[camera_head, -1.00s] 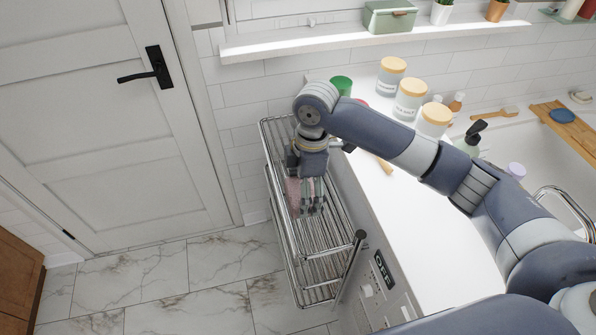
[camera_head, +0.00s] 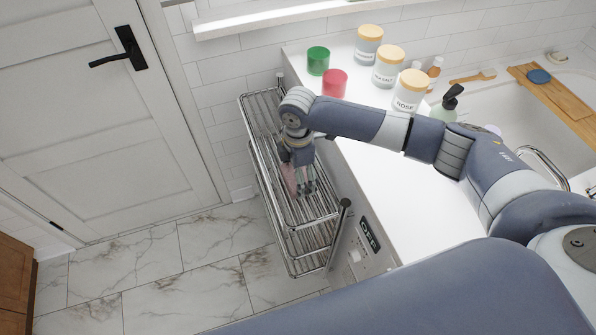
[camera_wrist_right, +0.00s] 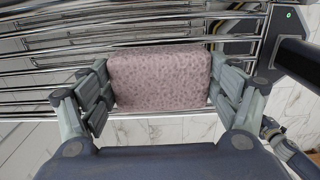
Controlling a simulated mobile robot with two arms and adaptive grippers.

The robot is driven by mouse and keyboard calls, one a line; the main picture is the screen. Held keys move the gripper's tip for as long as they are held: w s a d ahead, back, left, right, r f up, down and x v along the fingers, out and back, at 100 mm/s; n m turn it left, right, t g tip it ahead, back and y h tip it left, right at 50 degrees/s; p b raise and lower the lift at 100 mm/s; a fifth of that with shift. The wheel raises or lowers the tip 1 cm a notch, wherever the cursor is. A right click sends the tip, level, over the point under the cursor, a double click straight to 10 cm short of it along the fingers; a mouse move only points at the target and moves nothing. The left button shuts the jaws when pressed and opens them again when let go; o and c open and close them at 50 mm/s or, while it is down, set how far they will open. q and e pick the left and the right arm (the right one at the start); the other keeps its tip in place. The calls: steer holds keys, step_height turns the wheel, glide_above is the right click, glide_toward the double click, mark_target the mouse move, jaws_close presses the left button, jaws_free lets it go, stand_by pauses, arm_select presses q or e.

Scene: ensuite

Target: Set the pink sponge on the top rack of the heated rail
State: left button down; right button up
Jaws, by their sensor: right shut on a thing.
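The pink sponge (camera_wrist_right: 160,78) is a speckled block between the two fingers of my right gripper (camera_wrist_right: 165,98) in the right wrist view. My right gripper is shut on it. In the head view my right gripper (camera_head: 304,188) points down over the top rack of the chrome heated rail (camera_head: 262,112). The sponge (camera_head: 289,180) shows there partly behind the fingers. The rack bars (camera_wrist_right: 50,60) lie behind the sponge in the wrist view. I cannot tell whether the sponge touches the bars. My left gripper is not in view.
A white counter (camera_head: 385,165) stands right of the rail, with a red cup (camera_head: 335,83), a green cup (camera_head: 318,61) and lidded jars (camera_head: 410,92). An OFF panel (camera_head: 369,235) is at its front. A white door (camera_head: 85,120) and clear marble floor (camera_head: 150,265) lie left.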

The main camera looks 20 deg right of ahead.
steer(key=o, duration=1)
steer(key=shift+f, duration=0.1)
steer(key=shift+c, duration=0.2)
step_height(320, 180, up, 12)
steer(key=b, duration=0.1)
steer(key=shift+b, duration=0.4)
